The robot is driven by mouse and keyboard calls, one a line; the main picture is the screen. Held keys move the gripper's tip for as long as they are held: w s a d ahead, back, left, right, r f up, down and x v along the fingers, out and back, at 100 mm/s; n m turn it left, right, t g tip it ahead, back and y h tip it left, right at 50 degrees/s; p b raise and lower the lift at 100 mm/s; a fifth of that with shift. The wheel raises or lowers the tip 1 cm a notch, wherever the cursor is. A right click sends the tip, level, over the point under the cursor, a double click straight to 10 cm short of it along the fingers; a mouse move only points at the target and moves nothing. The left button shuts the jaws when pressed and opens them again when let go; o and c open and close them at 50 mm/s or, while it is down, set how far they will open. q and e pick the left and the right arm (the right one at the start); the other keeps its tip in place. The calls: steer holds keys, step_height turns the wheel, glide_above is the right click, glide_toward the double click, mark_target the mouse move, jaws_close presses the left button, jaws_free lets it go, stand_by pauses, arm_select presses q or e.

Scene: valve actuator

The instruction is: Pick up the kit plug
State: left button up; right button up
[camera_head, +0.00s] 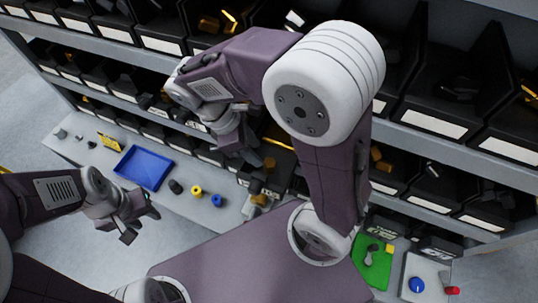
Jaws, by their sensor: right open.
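I cannot tell for certain which piece is the kit plug. Small parts stand on the grey bench: a black piece (175,187), a yellow ring-like piece (196,191) and a blue one (216,201). My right gripper (246,156) is open, above the back of the bench in front of the bins, with nothing visible between its fingers. A fixture with a brass-coloured part (257,199) stands below it. My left gripper (139,226) is open and empty, in front of the bench at the left.
A blue tray (143,168) and a yellow sign (109,142) are on the bench's left. Shelves of black bins rise behind. A green mat (372,268) and a pale board with a blue knob (417,285) lie at right. My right arm hides the middle.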

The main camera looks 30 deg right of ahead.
mark_target(267, 162)
steer(key=x, duration=0.2)
steer(key=w+x, duration=0.1)
steer(key=x, duration=0.1)
steer(key=shift+s+f, duration=0.1)
steer(key=shift+f, duration=0.15)
steer(key=shift+s+d+f, duration=0.1)
steer(key=shift+s+f, duration=0.05)
steer(key=shift+f, duration=0.2)
steer(key=shift+s+d+f, duration=0.1)
steer(key=shift+d+f, duration=0.1)
steer(key=shift+f, duration=0.1)
steer(key=x, duration=0.2)
steer(key=p+x, duration=0.1)
steer(key=x, duration=0.1)
steer(key=shift+d+f, duration=0.2)
steer(key=shift+f, duration=0.1)
arm_select(q)
steer(key=shift+w+d+r, duration=0.15)
steer(key=shift+w, duration=0.2)
arm_select(e)
jaws_close()
